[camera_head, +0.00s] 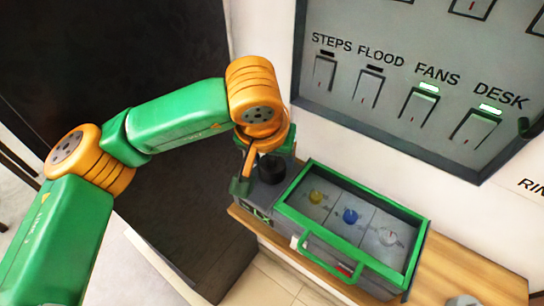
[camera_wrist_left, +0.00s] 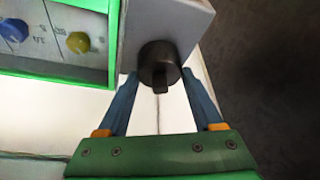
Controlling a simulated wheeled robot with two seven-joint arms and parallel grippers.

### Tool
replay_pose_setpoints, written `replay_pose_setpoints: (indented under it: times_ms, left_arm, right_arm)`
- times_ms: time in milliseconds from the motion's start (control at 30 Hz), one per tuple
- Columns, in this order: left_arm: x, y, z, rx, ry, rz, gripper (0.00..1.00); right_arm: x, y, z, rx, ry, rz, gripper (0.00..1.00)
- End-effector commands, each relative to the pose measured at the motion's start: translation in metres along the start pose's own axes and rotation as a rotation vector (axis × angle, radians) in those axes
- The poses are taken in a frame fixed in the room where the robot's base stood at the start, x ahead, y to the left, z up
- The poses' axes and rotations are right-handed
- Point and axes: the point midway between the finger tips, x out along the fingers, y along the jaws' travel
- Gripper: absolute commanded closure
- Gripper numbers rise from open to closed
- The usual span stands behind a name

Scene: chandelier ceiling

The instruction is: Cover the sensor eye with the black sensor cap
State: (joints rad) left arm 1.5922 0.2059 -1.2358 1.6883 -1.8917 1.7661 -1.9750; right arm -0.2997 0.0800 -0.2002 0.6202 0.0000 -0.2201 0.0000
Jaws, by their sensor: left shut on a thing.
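The black sensor cap (camera_wrist_left: 160,62) is a short dark cylinder with a small tab, between the fingertips of my left gripper (camera_wrist_left: 161,78) in the left wrist view. The gripper is shut on it. In the head view the dark cap (camera_head: 271,168) shows at the grey block on the left end of the green-framed box, with my left gripper (camera_head: 248,172) just beside it. The sensor eye is not visible. I cannot tell whether the cap touches the block or is held just off it. My right gripper is not in view.
The green-framed box (camera_head: 307,222) has yellow (camera_head: 316,196), blue (camera_head: 350,216) and pale (camera_head: 387,236) knobs and a green front handle (camera_head: 326,252). It stands on a wooden shelf (camera_head: 450,270). A grey switch panel (camera_head: 400,60) is on the wall behind. A dark surface (camera_head: 130,50) lies left.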

Motion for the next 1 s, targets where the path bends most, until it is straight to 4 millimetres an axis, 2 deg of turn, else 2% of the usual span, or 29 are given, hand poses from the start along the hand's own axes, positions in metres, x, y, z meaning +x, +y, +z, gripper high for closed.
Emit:
replay_pose_setpoints:
  times_ms: [867,900,1000]
  left_arm:
    - [0.012,0.0,0.005,0.0,0.001,0.0,0.85]
    - [0.011,0.0,0.004,0.0,0.001,0.0,0.22]
    - [0.011,0.0,0.004,0.0,0.001,0.0,0.2]
  right_arm:
    - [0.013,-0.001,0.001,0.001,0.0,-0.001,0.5]
    - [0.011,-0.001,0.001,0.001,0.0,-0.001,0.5]
    - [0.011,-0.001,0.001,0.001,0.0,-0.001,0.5]
